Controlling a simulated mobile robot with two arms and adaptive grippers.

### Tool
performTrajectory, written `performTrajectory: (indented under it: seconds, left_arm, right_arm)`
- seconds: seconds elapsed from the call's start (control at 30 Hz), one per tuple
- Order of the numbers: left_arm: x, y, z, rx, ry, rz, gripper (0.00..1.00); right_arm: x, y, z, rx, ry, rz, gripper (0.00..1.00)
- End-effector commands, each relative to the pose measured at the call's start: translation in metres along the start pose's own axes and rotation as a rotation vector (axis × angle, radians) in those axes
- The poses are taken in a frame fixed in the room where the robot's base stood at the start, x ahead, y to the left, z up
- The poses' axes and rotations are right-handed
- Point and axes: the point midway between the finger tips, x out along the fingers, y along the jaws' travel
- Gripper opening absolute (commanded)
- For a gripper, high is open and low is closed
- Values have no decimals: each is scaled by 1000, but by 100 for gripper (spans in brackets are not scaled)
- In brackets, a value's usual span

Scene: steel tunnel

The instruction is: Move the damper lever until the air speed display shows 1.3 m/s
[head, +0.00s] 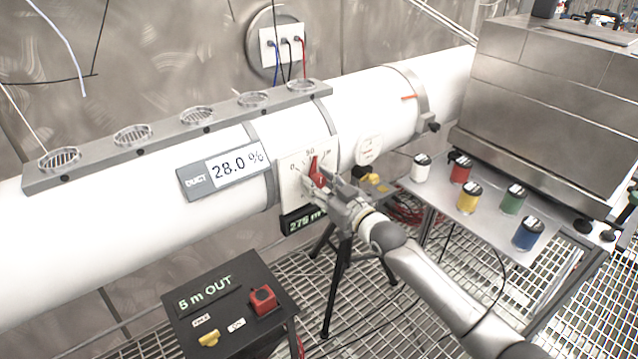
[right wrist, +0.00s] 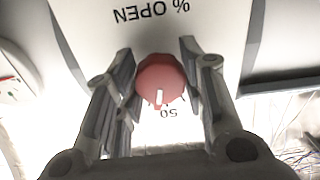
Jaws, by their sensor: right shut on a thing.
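The damper lever (head: 318,172) is red and sits on a white scale plate (head: 291,179) on the duct. The scale runs from 0 on the left past 50 at the top. The lever points up, close to the 50 mark. My right gripper (head: 325,188) is shut on the lever. In the right wrist view its round red knob (right wrist: 160,80) sits between the two fingers, with a white pointer mark towards 50. A green-lit display (head: 304,221) under the plate starts "275 m", the rest hidden by my gripper. A grey DUCT display (head: 222,172) reads 28.0 %. My left gripper is not in view.
A black box (head: 230,305) with an "5 m OUT" readout, red button and yellow switch stands below. Several coloured cans stand on a metal shelf (head: 440,190) at right, before a steel cabinet (head: 560,100). Cables lie behind my arm.

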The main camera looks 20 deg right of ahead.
Motion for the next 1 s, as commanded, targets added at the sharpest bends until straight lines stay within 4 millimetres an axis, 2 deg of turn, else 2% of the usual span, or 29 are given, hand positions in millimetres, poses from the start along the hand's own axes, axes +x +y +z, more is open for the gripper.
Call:
performTrajectory:
  seconds: [0.03,0.07,0.2,0.53,0.63,0.77,1.0]
  left_arm:
    - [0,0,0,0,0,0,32]
    - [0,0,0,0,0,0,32]
    - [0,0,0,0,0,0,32]
    - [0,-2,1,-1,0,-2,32]
    - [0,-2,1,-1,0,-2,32]
    - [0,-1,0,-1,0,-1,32]
    - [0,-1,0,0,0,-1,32]
  right_arm:
    - [0,0,0,1,1,0,13]
    - [0,0,0,1,1,0,41]
    - [0,0,0,2,0,0,59]
    - [-1,0,0,2,0,0,59]
    - [-6,0,1,3,-1,0,59]
    - [-24,0,2,1,-3,0,59]
    - [-72,0,2,1,-4,0,59]
